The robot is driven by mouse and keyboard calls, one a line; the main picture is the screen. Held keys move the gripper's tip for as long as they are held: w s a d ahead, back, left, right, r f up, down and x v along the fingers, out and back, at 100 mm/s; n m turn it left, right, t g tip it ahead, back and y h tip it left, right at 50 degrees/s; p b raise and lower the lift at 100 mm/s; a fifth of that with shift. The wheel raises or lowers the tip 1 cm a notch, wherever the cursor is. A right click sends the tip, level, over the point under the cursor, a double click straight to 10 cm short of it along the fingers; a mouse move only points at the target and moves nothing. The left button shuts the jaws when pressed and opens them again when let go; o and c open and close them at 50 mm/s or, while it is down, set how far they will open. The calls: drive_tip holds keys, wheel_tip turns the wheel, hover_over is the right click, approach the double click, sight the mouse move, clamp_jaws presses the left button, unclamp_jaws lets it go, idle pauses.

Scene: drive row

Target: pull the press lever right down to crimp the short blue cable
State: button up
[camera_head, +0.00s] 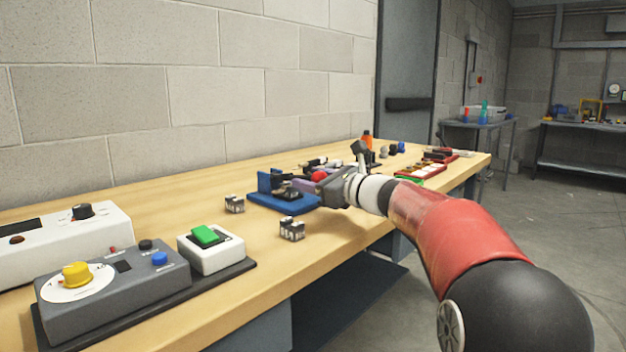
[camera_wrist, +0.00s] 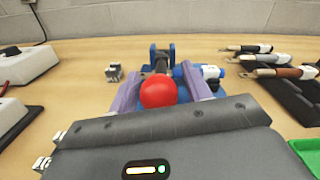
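The press has a blue base (camera_head: 283,203) and a blue upright (camera_head: 265,181) on the bench. In the wrist view its upright (camera_wrist: 162,53) stands straight ahead. A red ball knob (camera_wrist: 158,92), apparently the lever's end, is in the middle of the wrist view; it also shows in the head view (camera_head: 319,176). My gripper (camera_wrist: 163,93) has its two purple fingers apart, one on each side of the knob. Gaps seem to show beside it, and I see no clear grip. A short blue piece with a white band, probably the blue cable (camera_wrist: 209,71), lies at the press. Its crimp end is hidden.
Small dark-and-white blocks (camera_head: 235,204) (camera_head: 292,229) stand near the press. Several banded cables (camera_wrist: 268,60) lie on a black holder to the right. A grey control box (camera_head: 115,285) and a green-button box (camera_head: 210,248) stand at the near left. A wall runs behind the bench.

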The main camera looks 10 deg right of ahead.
clamp_jaws()
wheel_tip(320, 180, down, 3)
drive_tip(key=shift+s+d+r+b, duration=0.1)
drive_tip(key=shift+b, duration=1.05)
drive_tip(key=shift+o, duration=0.3)
unclamp_jaws()
drive_tip(key=shift+o, duration=0.3)
drive_tip(key=shift+r, duration=0.1)
drive_tip(key=shift+s, duration=0.1)
drive_tip(key=v, duration=0.7)
drive_tip(key=shift+s+d, duration=0.25)
